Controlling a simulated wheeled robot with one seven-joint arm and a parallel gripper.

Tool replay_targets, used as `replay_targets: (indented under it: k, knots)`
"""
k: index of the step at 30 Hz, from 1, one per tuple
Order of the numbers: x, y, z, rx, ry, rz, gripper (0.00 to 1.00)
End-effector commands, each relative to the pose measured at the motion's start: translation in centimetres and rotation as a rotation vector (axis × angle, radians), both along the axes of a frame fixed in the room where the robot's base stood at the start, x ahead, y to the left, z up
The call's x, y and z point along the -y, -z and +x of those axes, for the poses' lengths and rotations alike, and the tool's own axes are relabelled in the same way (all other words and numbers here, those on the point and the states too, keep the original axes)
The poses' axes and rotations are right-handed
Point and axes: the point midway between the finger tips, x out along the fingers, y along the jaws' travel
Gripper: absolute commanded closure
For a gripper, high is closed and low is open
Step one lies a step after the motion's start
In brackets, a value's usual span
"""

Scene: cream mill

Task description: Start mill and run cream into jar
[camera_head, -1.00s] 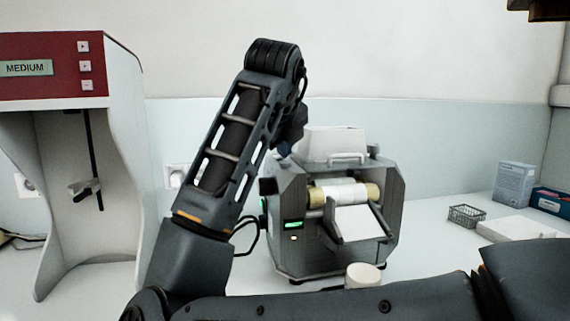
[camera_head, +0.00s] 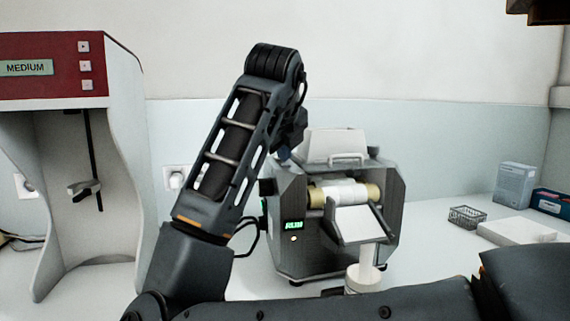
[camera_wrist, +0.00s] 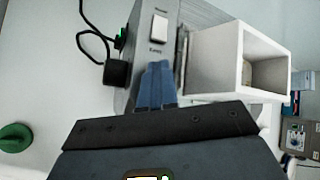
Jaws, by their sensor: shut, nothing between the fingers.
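The mill (camera_head: 300,245) is a grey machine with pale rollers (camera_head: 345,192) and a sloping white chute (camera_head: 358,224) at its front. Its small display (camera_head: 293,225) is lit green with text that seems to read RUN. A pale stream of cream (camera_head: 367,262) runs from the chute down to the white jar (camera_head: 363,283), whose lower part is hidden behind my arm. In the wrist view, my gripper (camera_wrist: 157,66) has its blue fingers shut and empty, pointing at the mill's panel just below a white rocker switch (camera_wrist: 158,33). I cannot tell whether they touch the panel.
A white hopper (camera_wrist: 228,60) is right of my fingers; a black knob (camera_wrist: 117,73) is on the left. A red-topped cabinet marked MEDIUM (camera_head: 60,85) stands left of the mill. A wire basket (camera_head: 467,216), a white slab (camera_head: 512,230) and boxes (camera_head: 516,184) lie at the right.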

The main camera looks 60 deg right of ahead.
Motion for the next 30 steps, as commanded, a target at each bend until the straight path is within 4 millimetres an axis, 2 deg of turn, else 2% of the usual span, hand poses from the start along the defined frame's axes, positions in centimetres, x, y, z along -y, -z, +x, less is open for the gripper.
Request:
replay_targets:
  k: [8,18,30]
  knots:
    - [0.0,-0.1,0.0,-0.001,0.0,0.001,1.0]
    - [0.0,-1.6,0.0,0.0,0.001,0.002,1.0]
    - [0.0,-1.8,0.0,-0.001,0.001,0.0,1.0]
